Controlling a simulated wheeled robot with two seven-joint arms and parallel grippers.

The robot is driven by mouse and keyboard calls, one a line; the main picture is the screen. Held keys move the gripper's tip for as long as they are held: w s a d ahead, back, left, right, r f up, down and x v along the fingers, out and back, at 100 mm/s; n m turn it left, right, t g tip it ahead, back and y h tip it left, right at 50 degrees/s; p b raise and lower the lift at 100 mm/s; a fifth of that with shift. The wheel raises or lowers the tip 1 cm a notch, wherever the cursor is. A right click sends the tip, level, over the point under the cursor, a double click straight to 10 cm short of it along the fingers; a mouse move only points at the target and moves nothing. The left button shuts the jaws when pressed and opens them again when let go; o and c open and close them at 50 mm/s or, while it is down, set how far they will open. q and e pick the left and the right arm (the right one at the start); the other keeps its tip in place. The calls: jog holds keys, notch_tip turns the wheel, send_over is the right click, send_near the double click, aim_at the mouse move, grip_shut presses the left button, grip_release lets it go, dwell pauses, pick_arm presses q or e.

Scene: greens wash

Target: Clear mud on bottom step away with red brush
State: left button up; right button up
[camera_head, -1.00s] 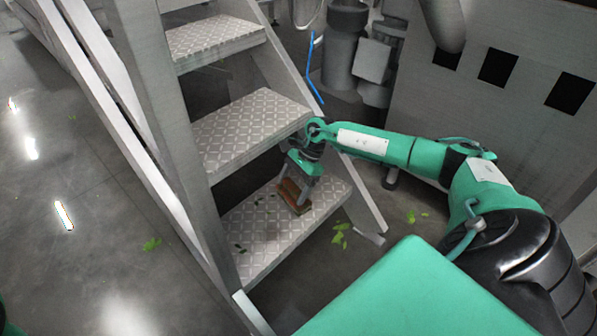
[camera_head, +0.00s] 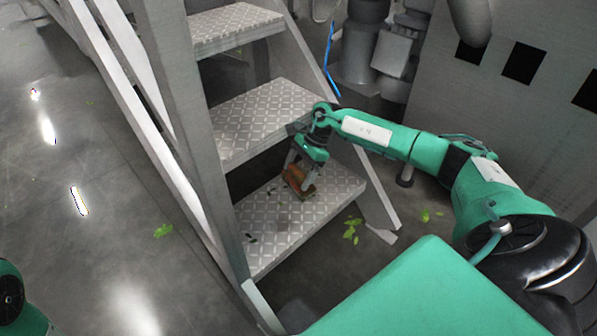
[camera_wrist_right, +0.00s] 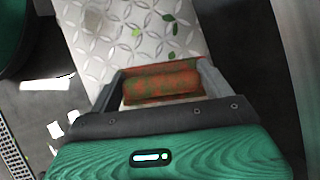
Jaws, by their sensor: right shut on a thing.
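The bottom step (camera_head: 318,208) is a grey diamond-plate tread, also seen in the wrist view (camera_wrist_right: 95,62). The red brush (camera_head: 297,180) looks reddish-brown and worn, and is at the back right part of this step. My right gripper (camera_head: 304,174) is shut on it from above. In the wrist view the brush (camera_wrist_right: 162,82) lies crosswise between the two grey fingers (camera_wrist_right: 162,92). Its underside is hidden, so contact with the tread cannot be told. Small dark flecks (camera_head: 250,238) lie on the tread; I cannot tell which are mud. My left gripper is out of view.
Two higher steps (camera_head: 262,115) rise behind, between grey side rails (camera_head: 190,130). Green leaf bits (camera_head: 352,228) lie on the floor right of the stairs, and some green bits (camera_wrist_right: 168,18) lie on the tread. A grey panelled wall (camera_head: 520,110) stands right. Floor at left is open.

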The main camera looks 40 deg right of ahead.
jog(key=shift+r+p, duration=1.75)
jog(key=shift+r, duration=1.2)
